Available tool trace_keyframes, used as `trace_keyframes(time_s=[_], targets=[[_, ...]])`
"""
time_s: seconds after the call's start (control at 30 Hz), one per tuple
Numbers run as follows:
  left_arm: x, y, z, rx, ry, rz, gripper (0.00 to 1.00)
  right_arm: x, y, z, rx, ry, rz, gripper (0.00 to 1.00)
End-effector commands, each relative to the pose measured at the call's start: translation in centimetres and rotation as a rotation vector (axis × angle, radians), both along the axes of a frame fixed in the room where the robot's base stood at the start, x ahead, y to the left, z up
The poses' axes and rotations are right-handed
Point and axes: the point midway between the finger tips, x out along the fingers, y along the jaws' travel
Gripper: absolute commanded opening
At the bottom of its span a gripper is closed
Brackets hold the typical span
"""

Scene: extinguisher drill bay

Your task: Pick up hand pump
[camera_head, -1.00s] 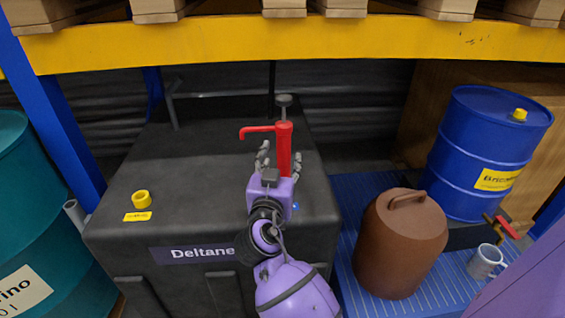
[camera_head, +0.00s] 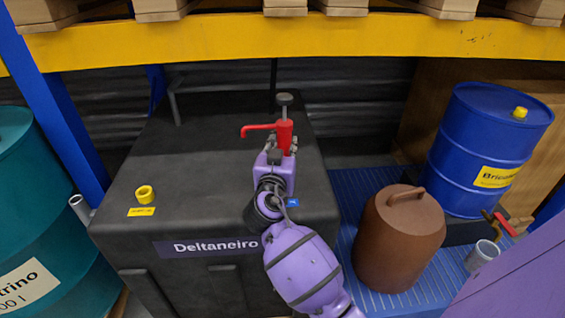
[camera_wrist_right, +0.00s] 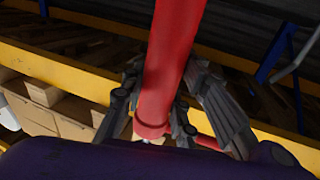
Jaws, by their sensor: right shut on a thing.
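The red hand pump (camera_head: 284,133) stands upright on top of the black tank at centre in the head view, with its spout pointing left and a grey knob on top. My right gripper (camera_head: 283,148) is at the pump's body and shut on it. The right wrist view shows the red tube of the hand pump (camera_wrist_right: 168,60) between the grey fingers of my right gripper (camera_wrist_right: 165,105). The lower end of the pump is hidden behind my gripper in the head view. My left gripper is not in view.
A yellow shelf beam (camera_head: 300,40) crosses above. A brown container (camera_head: 400,245) and a blue drum (camera_head: 485,150) stand on the right, with a grey mug (camera_head: 482,256). A teal drum (camera_head: 40,230) stands at left.

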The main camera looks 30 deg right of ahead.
Motion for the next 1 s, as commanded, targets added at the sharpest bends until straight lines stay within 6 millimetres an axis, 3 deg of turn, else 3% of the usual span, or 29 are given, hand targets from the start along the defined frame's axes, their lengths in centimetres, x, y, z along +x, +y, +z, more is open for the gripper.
trace_keyframes(time_s=[0.1,0.37,0.53,1.0], targets=[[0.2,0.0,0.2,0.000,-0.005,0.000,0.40,0.0,0.0,0.0,0.000,0.000,0.000,0.00],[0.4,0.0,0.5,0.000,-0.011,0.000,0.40,0.0,0.0,0.2,0.000,-0.002,0.000,0.00],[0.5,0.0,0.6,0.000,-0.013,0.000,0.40,0.0,0.0,1.4,0.000,-0.005,0.000,0.00],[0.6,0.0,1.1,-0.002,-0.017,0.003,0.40,0.0,0.1,9.8,0.001,-0.010,0.001,0.00]])
